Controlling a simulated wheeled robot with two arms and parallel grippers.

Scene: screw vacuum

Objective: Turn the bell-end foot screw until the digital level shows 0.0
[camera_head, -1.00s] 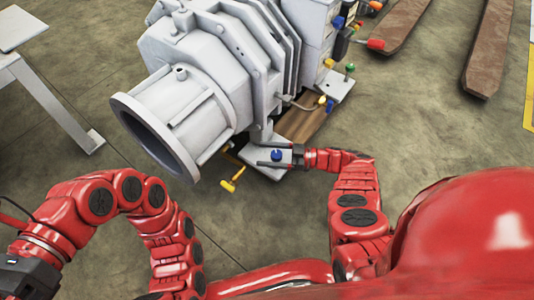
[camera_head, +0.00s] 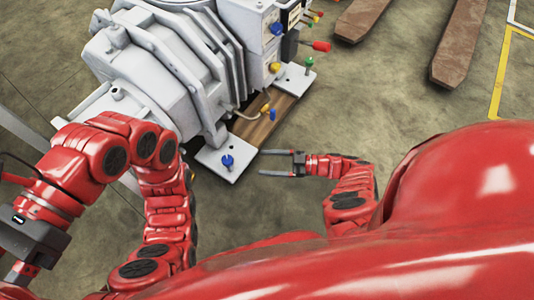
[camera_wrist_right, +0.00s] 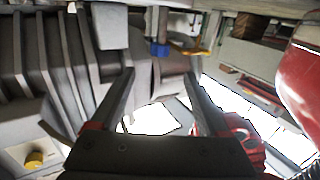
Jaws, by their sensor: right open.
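The foot screw with a blue head (camera_head: 228,161) stands on a white foot plate (camera_head: 222,170) at the near end of the grey pump (camera_head: 165,75). My right gripper (camera_head: 275,163) is open and empty, to the right of that plate and apart from the screw. In the right wrist view, a blue screw part (camera_wrist_right: 160,50) shows just beyond and between the open fingertips (camera_wrist_right: 158,74). I cannot make out the digital level or a reading.
A second foot plate with a green-headed screw (camera_head: 309,63) is farther back. A wooden block (camera_head: 262,125) lies between the plates. Brown forks (camera_head: 470,45) lie at the upper right.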

